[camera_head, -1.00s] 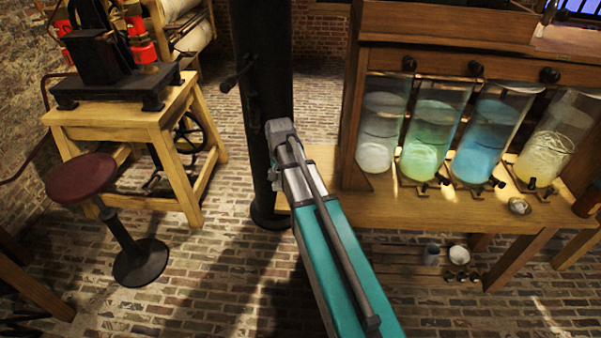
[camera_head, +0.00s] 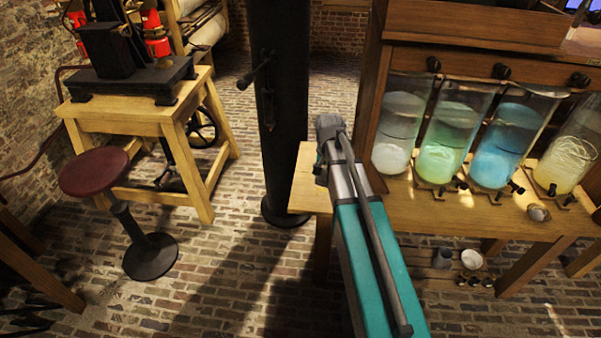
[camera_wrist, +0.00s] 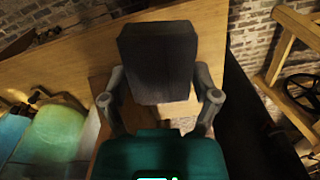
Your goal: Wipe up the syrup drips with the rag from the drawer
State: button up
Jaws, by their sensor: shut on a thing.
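In the wrist view, my gripper (camera_wrist: 160,88) is shut on a dark grey block-shaped thing (camera_wrist: 158,58). I cannot tell whether it is the rag. The wooden bench (camera_head: 430,212) bears several glass jars with pale, green (camera_head: 445,150), blue (camera_head: 500,140) and yellow (camera_head: 565,160) contents. Small dark taps sit at their feet. I cannot make out any syrup drips or the drawer.
A black iron column (camera_head: 275,110) stands just left of the bench end. A red-topped stool (camera_head: 93,172) and a wooden stand (camera_head: 150,115) with a black machine are farther left. A small metal dish (camera_head: 539,213) sits on the bench front. Brick floor (camera_head: 230,270) lies open between.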

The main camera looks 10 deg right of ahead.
jog(key=w+a+f+m+b, duration=0.2)
jog(key=w+f+m+b, duration=0.3)
jog(key=w+f+b, duration=0.6)
jog(key=shift+w+a, duration=0.4)
jog(key=shift+w, duration=0.85)
jog(key=shift+f, duration=0.1)
